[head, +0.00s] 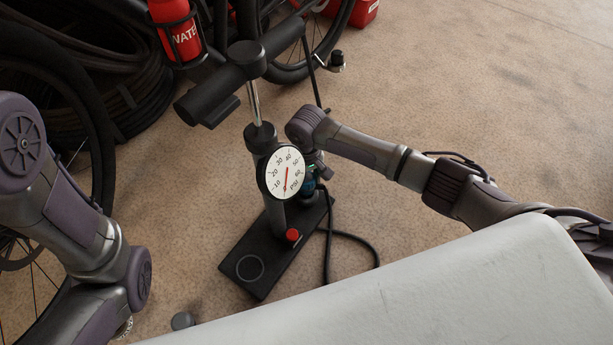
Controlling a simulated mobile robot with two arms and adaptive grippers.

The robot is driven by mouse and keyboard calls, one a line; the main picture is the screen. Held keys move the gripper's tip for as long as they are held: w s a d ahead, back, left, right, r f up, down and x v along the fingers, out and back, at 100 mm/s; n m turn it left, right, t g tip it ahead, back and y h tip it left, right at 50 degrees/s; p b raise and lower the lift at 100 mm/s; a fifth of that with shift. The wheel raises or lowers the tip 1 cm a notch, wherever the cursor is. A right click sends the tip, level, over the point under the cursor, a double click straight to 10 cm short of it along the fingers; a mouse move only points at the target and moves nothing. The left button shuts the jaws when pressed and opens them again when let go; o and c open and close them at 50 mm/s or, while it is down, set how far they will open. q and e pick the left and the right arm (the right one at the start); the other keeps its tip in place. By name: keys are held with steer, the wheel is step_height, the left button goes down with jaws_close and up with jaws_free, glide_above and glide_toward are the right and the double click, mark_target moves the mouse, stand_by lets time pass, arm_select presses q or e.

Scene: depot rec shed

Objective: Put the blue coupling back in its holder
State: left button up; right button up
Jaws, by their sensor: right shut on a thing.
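A black floor pump stands upright on the floor, with a round white dial (284,174) on its barrel (260,138) and a wide black handle (240,82) on top. The blue coupling (309,187) shows as a small patch just right of the dial, close beside the barrel. My right gripper (314,175) is shut on it, partly hidden by the dial. I cannot make out the holder or whether the coupling touches it.
The pump's black base (256,262) carries a red knob (292,235). A black hose (352,236) loops on the floor to its right. A small grey round object (183,320) lies in front.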

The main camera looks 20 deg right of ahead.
steer(key=shift+f, duration=0.6)
steer(key=o, duration=1.2)
steer(key=shift+o, duration=0.2)
step_height(320, 180, up, 12)
